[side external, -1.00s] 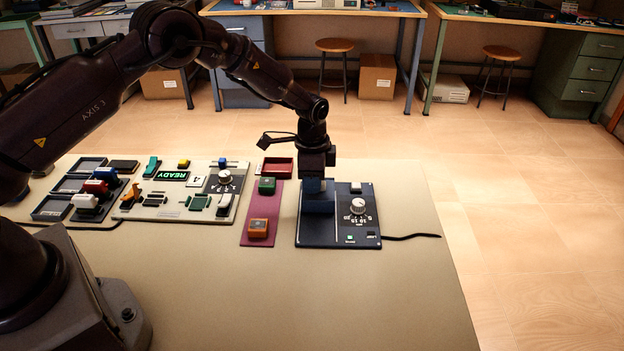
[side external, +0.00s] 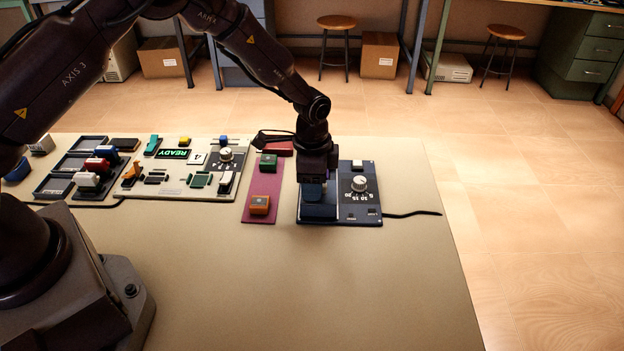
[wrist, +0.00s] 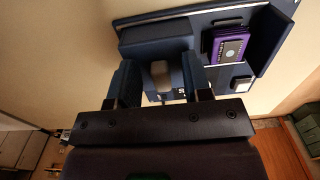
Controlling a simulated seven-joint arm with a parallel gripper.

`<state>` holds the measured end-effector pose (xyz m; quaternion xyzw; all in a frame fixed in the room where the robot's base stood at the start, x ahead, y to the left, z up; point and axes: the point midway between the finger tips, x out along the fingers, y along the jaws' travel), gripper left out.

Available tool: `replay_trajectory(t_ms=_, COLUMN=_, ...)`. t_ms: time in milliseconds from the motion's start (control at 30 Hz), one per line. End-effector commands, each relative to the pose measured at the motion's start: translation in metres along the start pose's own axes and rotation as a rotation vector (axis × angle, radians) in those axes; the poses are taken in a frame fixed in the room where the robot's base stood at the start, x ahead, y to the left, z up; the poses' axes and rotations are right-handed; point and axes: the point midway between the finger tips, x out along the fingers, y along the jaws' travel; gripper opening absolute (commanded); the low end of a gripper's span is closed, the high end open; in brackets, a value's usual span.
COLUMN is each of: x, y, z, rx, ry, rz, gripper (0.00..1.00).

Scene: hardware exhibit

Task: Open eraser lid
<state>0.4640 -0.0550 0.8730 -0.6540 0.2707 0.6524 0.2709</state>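The eraser is a flat dark blue unit (side external: 350,205) with a raised housing (side external: 318,211) on its left side. My gripper (side external: 318,181) is low over that housing and hides part of it. In the wrist view the housing (wrist: 157,38) lies ahead of the fingers. Right of it a purple, chip-like piece (wrist: 231,47) lies uncovered in a recess. A raised dark blue flap (wrist: 270,40), apparently the lid, stands tilted beside it. My fingers (wrist: 161,82) are apart, with a pale grey part, probably the dial, seen between them. Contact with the eraser cannot be told.
The dial (side external: 360,184) and a white button (side external: 357,163) are on the eraser's right side. The front table (side external: 330,285) is clear.

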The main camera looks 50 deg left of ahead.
Motion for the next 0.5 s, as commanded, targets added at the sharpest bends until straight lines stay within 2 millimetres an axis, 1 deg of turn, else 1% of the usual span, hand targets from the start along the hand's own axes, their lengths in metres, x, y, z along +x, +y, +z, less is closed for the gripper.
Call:
replay_trajectory(t_ms=200, x=0.0, y=0.0, z=0.0, rx=-0.001, ry=-0.001, rz=0.001, gripper=0.45)
replay_trajectory(t_ms=300, x=-0.003, y=0.0, z=0.0, rx=-0.001, ry=-0.001, rz=0.0, gripper=0.45)
replay_trajectory(t_ms=367, x=-0.009, y=0.0, z=0.0, rx=-0.001, ry=0.0, rz=0.0, gripper=0.45)
replay_trajectory(t_ms=467, x=-0.025, y=-0.001, z=0.0, rx=-0.001, ry=0.002, rz=-0.001, gripper=0.45)
replay_trajectory(t_ms=500, x=-0.034, y=-0.001, z=-0.001, rx=-0.001, ry=0.003, rz=-0.002, gripper=0.45)
